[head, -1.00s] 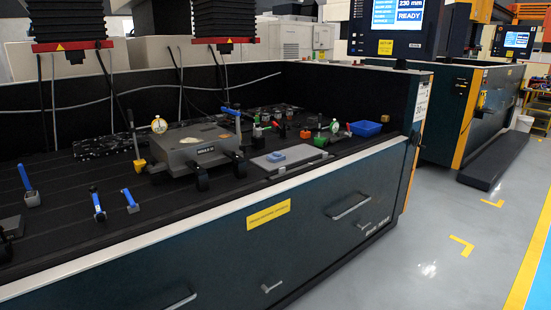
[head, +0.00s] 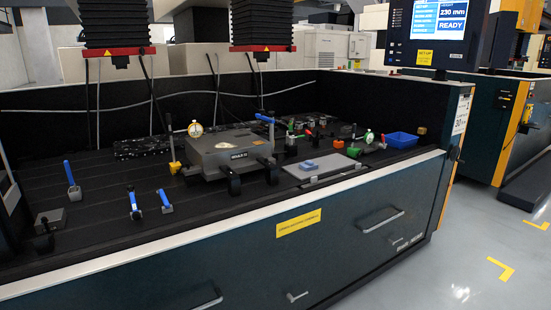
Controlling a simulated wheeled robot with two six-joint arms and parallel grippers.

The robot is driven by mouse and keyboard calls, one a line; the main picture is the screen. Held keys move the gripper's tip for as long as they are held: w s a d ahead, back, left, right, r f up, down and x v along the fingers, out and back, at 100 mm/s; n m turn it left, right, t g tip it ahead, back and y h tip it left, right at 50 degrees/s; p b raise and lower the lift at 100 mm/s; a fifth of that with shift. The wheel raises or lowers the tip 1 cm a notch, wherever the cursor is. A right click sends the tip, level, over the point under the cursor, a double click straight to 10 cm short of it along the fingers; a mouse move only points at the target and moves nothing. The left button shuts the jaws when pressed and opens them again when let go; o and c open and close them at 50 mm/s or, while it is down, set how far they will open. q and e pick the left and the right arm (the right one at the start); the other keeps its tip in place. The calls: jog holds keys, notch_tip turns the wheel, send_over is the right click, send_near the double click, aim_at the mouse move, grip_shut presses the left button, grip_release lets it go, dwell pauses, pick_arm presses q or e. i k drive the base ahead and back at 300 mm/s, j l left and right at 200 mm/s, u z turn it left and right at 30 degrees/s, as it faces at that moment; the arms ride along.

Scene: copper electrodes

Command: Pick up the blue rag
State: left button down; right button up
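A small blue item (head: 309,165) lies on a flat grey plate (head: 337,161) at the right part of the black machine bed. It may be the blue rag, but it is too small to tell whether it is cloth. Neither of my grippers is in view, and nothing is touching the blue item.
A grey vise-like block (head: 228,152) stands left of the plate, with dial gauges and clamps around it. A blue bin (head: 402,139) sits at the right end of the bed. Blue-handled tools (head: 134,203) stand at left.

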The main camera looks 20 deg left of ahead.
aim_at(308, 165)
jog(key=i+l, duration=0.1)
jog(key=i, duration=0.45)
jog(key=i+l, duration=0.15)
jog(key=i, duration=0.4)
jog(key=i+l+u, duration=0.1)
jog(key=i, duration=0.45)
